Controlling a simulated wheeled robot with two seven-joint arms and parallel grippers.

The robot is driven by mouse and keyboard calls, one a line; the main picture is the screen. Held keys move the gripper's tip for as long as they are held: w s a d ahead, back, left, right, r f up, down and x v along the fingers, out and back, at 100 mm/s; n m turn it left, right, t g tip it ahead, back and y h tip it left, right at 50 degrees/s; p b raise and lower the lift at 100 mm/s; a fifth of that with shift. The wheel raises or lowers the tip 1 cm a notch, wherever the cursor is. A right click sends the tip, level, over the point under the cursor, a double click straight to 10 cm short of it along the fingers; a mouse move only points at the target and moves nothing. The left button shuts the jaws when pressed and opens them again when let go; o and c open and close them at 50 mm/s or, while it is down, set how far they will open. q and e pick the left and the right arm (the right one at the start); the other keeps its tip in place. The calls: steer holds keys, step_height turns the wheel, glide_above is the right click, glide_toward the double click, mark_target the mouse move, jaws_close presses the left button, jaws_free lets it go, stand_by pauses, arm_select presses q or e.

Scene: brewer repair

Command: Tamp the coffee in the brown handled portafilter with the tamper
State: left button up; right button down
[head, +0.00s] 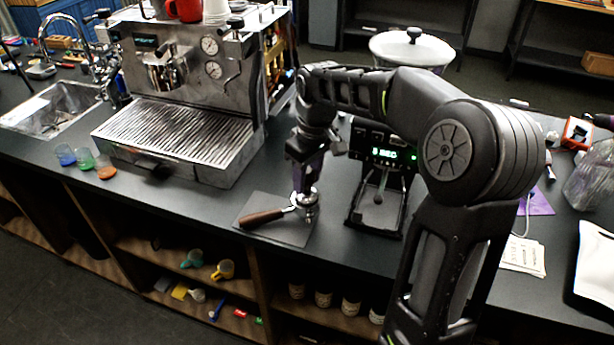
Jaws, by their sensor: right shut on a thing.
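The portafilter with the brown handle (262,218) lies on a dark mat (280,234) near the counter's front edge. Its handle points left and its metal basket end is at the right. My right gripper (306,186) points down directly over the basket end and is shut on the tamper (309,197), of which only a small metallic part shows. The tamper looks to be at or just above the basket; I cannot tell whether it touches the coffee. The coffee itself is hidden. My left gripper is not in view.
A large espresso machine (190,145) stands left of the mat. A grinder with a lit display (385,155) stands close to the right, partly behind my right arm. Small coloured cups (84,160) stand at the left. Bare counter lies between espresso machine and mat.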

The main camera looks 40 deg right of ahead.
steer(key=shift+f+b, duration=0.85)
steer(key=shift+f, duration=0.3)
stand_by(1.2)
steer(key=shift+s+f, duration=0.1)
steer(key=shift+f, duration=0.1)
stand_by(0.5)
steer(key=shift+r, duration=0.15)
steer(key=shift+r+p, duration=2.15)
steer(key=shift+r, duration=0.65)
steer(key=shift+r+p, duration=0.3)
steer(key=shift+r, duration=0.85)
